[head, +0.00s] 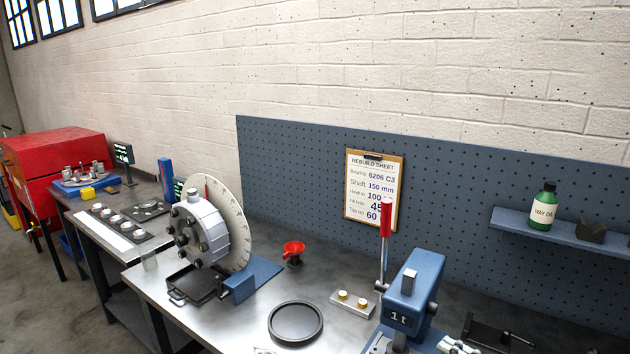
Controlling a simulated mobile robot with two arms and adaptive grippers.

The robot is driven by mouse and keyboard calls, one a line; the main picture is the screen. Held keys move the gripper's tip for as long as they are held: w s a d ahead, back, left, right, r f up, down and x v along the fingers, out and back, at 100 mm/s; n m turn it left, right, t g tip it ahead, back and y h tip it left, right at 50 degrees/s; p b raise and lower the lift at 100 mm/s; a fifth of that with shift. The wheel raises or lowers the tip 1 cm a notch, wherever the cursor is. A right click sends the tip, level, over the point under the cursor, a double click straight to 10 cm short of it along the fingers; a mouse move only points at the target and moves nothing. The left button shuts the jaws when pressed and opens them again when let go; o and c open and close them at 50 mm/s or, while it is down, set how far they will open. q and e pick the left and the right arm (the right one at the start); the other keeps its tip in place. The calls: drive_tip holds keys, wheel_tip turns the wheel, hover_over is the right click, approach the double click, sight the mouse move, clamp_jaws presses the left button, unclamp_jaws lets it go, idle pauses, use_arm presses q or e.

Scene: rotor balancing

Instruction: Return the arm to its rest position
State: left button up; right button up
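Neither of my grippers can be made out in the head view, and no arm of mine clearly shows. The balancing rotor (199,232) is a grey-white hub with dark bolts, mounted before a large pale graduated disc (232,210) on a blue base (256,278). A black tray (193,285) sits below the hub. A blue arbor press (413,296) marked "1t", with a red-handled lever (386,220) upright, stands at the front right.
A shelf (565,232) carries a green bottle (543,207). The front bench between tray and dish is clear.

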drive_tip(key=s+a+f+m+g+h, duration=0.1)
drive_tip(key=s+f+m+h, duration=0.35)
drive_tip(key=m+h, duration=0.35)
drive_tip(key=s+a+f+m+h, duration=0.1)
drive_tip(key=s+f+m+h, duration=0.4)
drive_tip(key=m, duration=0.4)
drive_tip(key=s+a+f+m+g, duration=0.2)
drive_tip(key=s+f+g, duration=0.15)
drive_tip(key=s, duration=0.55)
drive_tip(key=s+a+f+m+g, duration=0.25)
drive_tip(key=s+g, duration=0.25)
drive_tip(key=s, duration=0.4)
wheel_tip(320, 180, down, 29)
drive_tip(key=s+g+b, duration=0.1)
drive_tip(key=b, duration=0.4)
use_arm(q)
wheel_tip(320, 180, down, 8)
drive_tip(key=s+b, duration=0.1)
drive_tip(key=b, duration=0.2)
drive_tip(key=shift+a+f, duration=0.2)
drive_tip(key=shift+a, duration=0.15)
use_arm(e)
drive_tip(key=s+d+f, duration=0.2)
drive_tip(key=s+f, duration=0.6)
drive_tip(key=f, duration=0.2)
drive_tip(key=s+d+f+g, duration=0.1)
drive_tip(key=s+d+f, duration=0.1)
drive_tip(key=s+f, duration=0.7)
drive_tip(key=shift+s+f, duration=0.25)
drive_tip(key=shift+f, duration=0.65)
